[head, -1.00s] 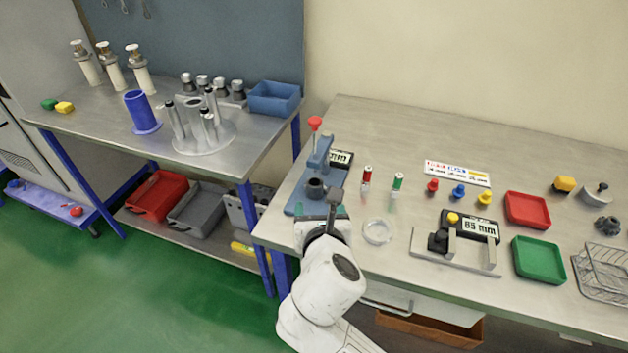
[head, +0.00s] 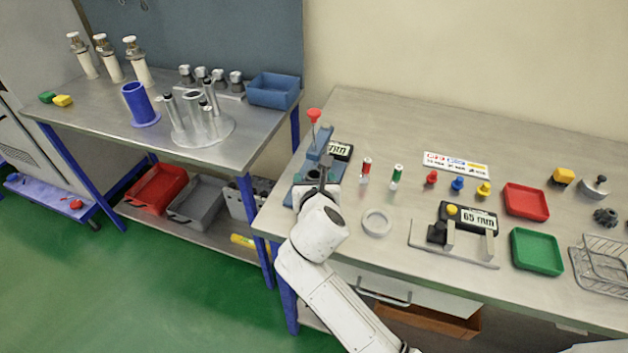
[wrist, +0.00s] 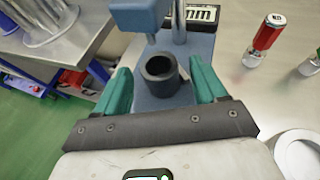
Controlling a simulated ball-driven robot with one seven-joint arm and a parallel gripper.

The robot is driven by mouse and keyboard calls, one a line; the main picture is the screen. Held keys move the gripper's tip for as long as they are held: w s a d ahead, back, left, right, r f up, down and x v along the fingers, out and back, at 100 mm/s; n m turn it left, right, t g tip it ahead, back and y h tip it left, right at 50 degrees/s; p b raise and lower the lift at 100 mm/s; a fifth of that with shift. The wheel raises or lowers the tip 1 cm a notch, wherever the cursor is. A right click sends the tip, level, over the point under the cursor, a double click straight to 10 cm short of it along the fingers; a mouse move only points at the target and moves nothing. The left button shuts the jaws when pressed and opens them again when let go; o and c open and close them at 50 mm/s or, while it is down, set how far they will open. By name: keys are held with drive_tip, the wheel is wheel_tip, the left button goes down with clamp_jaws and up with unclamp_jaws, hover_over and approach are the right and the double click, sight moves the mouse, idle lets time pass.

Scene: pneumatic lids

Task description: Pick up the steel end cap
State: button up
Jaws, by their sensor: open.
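A dark grey, hollow, cup-shaped piece (wrist: 160,75), which looks like the steel end cap, stands upright with its opening up on the blue press base (wrist: 150,101). My gripper (wrist: 162,84) is open, with a green finger to the left and one to the right of the piece. A gap shows on both sides, and I cannot tell how far down the fingers reach. In the head view my gripper (head: 318,186) is at the blue press (head: 318,150) and hides the piece.
The press's blue head (wrist: 138,14) and steel column (wrist: 179,22) stand just beyond the piece. Right of the press are a red-topped cylinder (head: 366,168), a green-topped cylinder (head: 397,175) and a pale ring (head: 376,222). A gauge fixture (head: 455,248) is farther right.

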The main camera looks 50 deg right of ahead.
drive_tip(key=shift+c, duration=0.5)
drive_tip(key=c, duration=1.2)
clamp_jaws()
drive_tip(key=shift+r, duration=0.15)
drive_tip(key=shift+r, duration=0.55)
drive_tip(key=s+a+b, duration=0.1)
drive_tip(key=s+a, duration=1.1)
drive_tip(key=a, duration=0.1)
drive_tip(key=shift+a, duration=0.15)
